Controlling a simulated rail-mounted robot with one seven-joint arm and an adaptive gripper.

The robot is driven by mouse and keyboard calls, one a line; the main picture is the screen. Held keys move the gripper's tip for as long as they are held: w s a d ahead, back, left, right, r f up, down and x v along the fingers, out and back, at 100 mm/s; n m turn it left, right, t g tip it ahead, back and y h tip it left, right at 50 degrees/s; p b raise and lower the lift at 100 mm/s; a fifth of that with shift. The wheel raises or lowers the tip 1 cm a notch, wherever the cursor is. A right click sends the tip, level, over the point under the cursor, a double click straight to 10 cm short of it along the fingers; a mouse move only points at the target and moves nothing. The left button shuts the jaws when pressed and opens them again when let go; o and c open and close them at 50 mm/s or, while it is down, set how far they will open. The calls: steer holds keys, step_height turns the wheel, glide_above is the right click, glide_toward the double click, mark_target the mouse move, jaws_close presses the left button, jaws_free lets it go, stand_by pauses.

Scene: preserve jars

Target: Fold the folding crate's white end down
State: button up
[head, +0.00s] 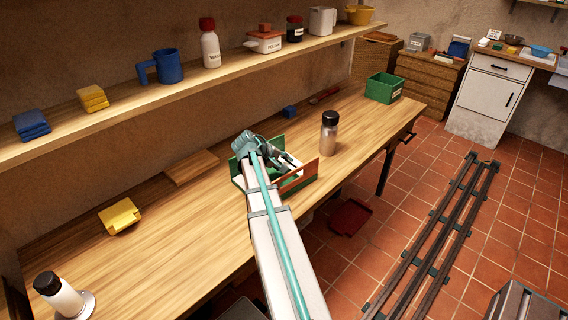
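The folding crate (299,175) stands on the long wooden bench, near its front edge. It shows green parts and an orange-red wall on its right. A white part (238,182) shows at its left, beside my arm; I cannot tell whether this is the white end or how far it is tilted. My gripper (279,160) is over the crate, low and close to it, with my forearm coming in from the front. My arm hides much of the crate. Whether the fingers are open or touch a wall is too small to tell.
A steel bottle with a black lid (329,132) stands just right of the crate. A white bottle (62,294) stands at front left. A loaded shelf (200,82) runs above the bench.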

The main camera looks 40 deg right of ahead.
steer(key=v, duration=1.2)
